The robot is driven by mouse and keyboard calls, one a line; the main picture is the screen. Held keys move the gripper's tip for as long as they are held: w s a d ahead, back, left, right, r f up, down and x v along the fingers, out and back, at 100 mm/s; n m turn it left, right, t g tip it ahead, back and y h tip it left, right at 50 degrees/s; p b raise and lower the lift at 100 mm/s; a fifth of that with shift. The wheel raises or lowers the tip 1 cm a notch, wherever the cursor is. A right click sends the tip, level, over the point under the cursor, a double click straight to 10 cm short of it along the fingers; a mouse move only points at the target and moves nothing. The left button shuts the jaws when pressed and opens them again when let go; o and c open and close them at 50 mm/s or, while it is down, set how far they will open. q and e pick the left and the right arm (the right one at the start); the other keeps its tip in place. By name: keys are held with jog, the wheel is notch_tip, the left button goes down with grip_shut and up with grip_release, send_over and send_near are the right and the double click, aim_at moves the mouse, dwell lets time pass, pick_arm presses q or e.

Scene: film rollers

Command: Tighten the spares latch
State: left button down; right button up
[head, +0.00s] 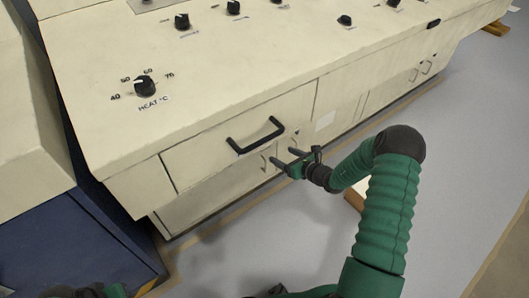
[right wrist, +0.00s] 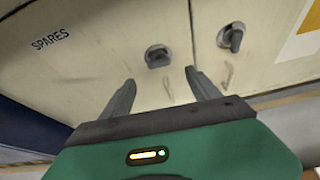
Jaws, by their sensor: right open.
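The spares latch (right wrist: 157,56) is a small grey turn knob on a cream cabinet door, right of the word SPARES (right wrist: 52,38), in the right wrist view. Its grip bar lies roughly sideways in that view. My right gripper (right wrist: 160,78) is open, its two dark fingers pointing at the door with the latch just beyond and between their tips. Nothing is between the fingers. In the head view the right gripper (head: 284,157) is beside the lower cabinet front, below the drawer handle. Only fragments of my left arm show at the bottom left; its fingers cannot be made out.
A second turn latch (right wrist: 231,37) sits on the neighbouring door, across a narrow seam. A black drawer handle (head: 256,136) sticks out above my gripper. The console top carries a HEAT knob (head: 145,86) and others. Grey floor (head: 250,245) is open in front.

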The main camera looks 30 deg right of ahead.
jog(key=b+x, duration=0.4)
jog(key=x, duration=0.6)
jog(key=shift+w+a+f, duration=0.1)
jog(key=shift+w+f, duration=0.1)
jog(key=shift+w, duration=0.1)
jog(key=shift+r, duration=0.1)
jog(key=c, duration=1.4)
